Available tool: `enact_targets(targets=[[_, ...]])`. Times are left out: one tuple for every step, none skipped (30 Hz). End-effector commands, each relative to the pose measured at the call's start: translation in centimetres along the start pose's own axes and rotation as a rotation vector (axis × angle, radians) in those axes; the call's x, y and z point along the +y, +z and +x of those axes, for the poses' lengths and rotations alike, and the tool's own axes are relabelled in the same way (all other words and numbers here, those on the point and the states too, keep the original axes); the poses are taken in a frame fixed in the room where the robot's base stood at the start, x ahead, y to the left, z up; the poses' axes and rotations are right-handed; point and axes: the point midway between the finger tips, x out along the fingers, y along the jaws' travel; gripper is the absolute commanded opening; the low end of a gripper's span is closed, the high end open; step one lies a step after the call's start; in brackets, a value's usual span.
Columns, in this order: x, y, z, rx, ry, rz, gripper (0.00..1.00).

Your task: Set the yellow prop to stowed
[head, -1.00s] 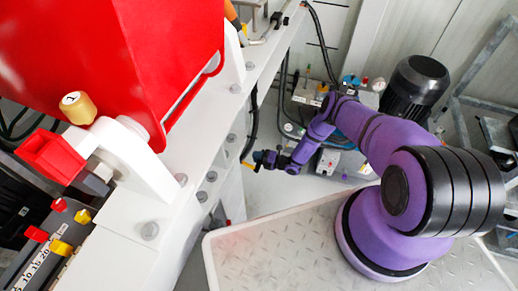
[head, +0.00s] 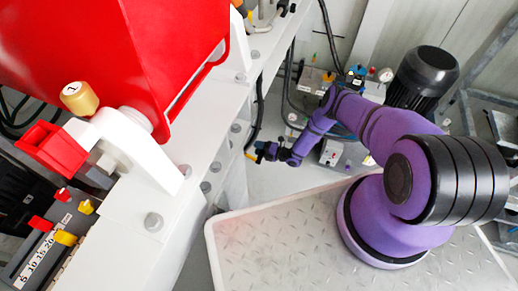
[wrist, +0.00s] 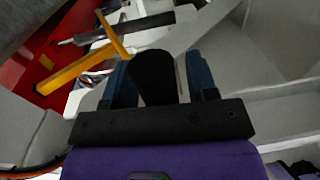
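In the wrist view a yellow bar (wrist: 72,74) slants at the upper left, beside a red panel. A thinner yellow piece (wrist: 113,36) meets its right end near my left finger; I cannot tell whether they are one part. My gripper (wrist: 160,62) has two blue fingers standing apart, with a dark rounded shape between them that I cannot identify. The yellow bar lies outside the fingers, to their left. In the head view my gripper (head: 262,152) is small, beside the white frame, with a bit of yellow (head: 250,156) at its tip. Contact is unclear.
A white bolted frame (head: 150,215) and a red housing (head: 150,45) fill the left of the head view. A black motor (head: 424,75) and small gauges stand behind my arm. Grey floor (head: 275,185) is open below my gripper.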

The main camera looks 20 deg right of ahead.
Motion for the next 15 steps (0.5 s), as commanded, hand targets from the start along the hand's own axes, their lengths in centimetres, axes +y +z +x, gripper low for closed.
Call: enact_targets(targets=[[0.0, 0.0, 0.0, 0.000, -0.001, 0.000, 0.53], [0.0, 0.0, -0.1, 0.000, -0.001, 0.000, 0.53], [0.0, 0.0, -0.1, 0.000, -0.001, 0.001, 0.53], [-0.1, 0.0, -0.2, -0.001, -0.001, 0.001, 0.53], [-0.1, 0.0, -0.4, -0.001, -0.001, 0.001, 0.53], [-0.1, 0.1, -0.7, -0.002, -0.001, 0.001, 0.53], [-0.1, 0.1, -1.1, -0.003, -0.001, 0.002, 0.53], [-0.1, 0.1, -1.4, -0.003, -0.001, 0.002, 0.53], [-0.1, 0.1, -2.0, -0.003, -0.001, 0.003, 0.53], [-0.1, 0.1, -2.5, -0.003, -0.001, 0.003, 0.53], [-0.1, 0.1, -3.1, -0.004, -0.001, 0.002, 0.53], [-0.1, 0.1, -3.9, -0.004, -0.002, 0.002, 0.53], [-0.1, 0.1, -4.5, -0.003, -0.002, 0.002, 0.53], [-0.1, 0.1, -5.1, -0.004, -0.002, 0.002, 0.53], [-0.1, 0.1, -5.8, -0.004, -0.002, 0.003, 0.53]])
